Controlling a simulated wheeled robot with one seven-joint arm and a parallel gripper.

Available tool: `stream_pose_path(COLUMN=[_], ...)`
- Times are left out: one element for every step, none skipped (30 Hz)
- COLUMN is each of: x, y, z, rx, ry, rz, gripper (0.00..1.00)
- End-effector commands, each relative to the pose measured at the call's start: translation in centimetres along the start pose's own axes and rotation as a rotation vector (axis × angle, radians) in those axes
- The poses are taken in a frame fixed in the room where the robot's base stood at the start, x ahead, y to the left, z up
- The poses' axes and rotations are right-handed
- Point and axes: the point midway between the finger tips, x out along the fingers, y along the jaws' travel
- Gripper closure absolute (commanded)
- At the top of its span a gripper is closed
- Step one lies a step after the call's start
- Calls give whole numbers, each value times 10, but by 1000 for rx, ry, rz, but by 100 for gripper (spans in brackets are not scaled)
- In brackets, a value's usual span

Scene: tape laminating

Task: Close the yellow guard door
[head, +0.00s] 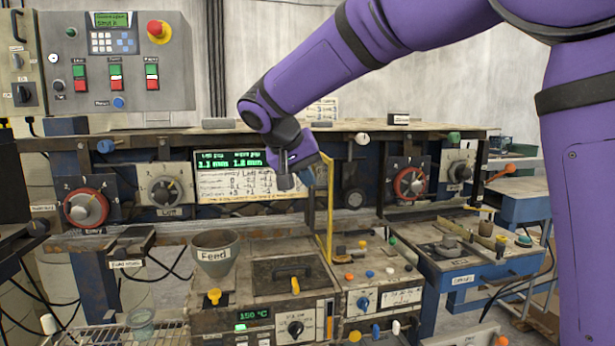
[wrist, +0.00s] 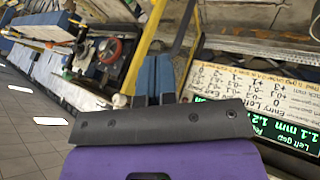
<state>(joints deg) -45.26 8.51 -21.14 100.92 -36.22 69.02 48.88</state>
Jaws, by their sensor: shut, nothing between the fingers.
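The yellow guard door (head: 330,215) shows in the head view as a narrow upright yellow frame in front of the machine, seen nearly edge-on and standing open. My gripper (head: 308,186) is just left of its upper part, its blue fingers partly hidden by the wrist. In the wrist view the blue fingers (wrist: 153,65) are together with nothing between them. Yellow bars of the door (wrist: 146,45) pass beside and behind the fingertips. I cannot tell whether the fingers touch the door.
A display panel (head: 245,183) lies behind my gripper. A grey feed hopper (head: 214,262) and a heater box with a handle (head: 290,273) stand below. Red-ringed dials (head: 88,207) sit on the machine's front. A control box (head: 118,65) stands at upper left.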

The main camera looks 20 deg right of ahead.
Motion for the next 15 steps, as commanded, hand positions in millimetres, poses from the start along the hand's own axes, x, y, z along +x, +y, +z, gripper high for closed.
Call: stream_pose_path(x=[10, 15, 22, 27, 32, 39, 43, 48, 53, 57, 60, 63, 66, 68, 70], y=[0, 0, 0, 0, 0, 0, 0, 0, 0, 0, 0, 0, 0, 0, 0], z=[0, 0, 1, 0, 0, 0, 1, 1, 0, 0, 0, 0, 0, 0, 0], rx=[-1, -1, -1, -1, 0, -1, -1, -2, -1, -1, -1, -1, -2, -2, -2], ry=[-2, -3, -3, -3, -3, -2, -3, -3, -3, -3, -2, -1, -2, -2, -1], rz=[3, 3, 3, 2, 2, 2, 2, 2, 2, 2, 1, 0, 0, 0, 0], gripper=[100, 100, 100, 100, 100, 100, 100, 100, 100, 100, 100, 100, 100, 100, 100])
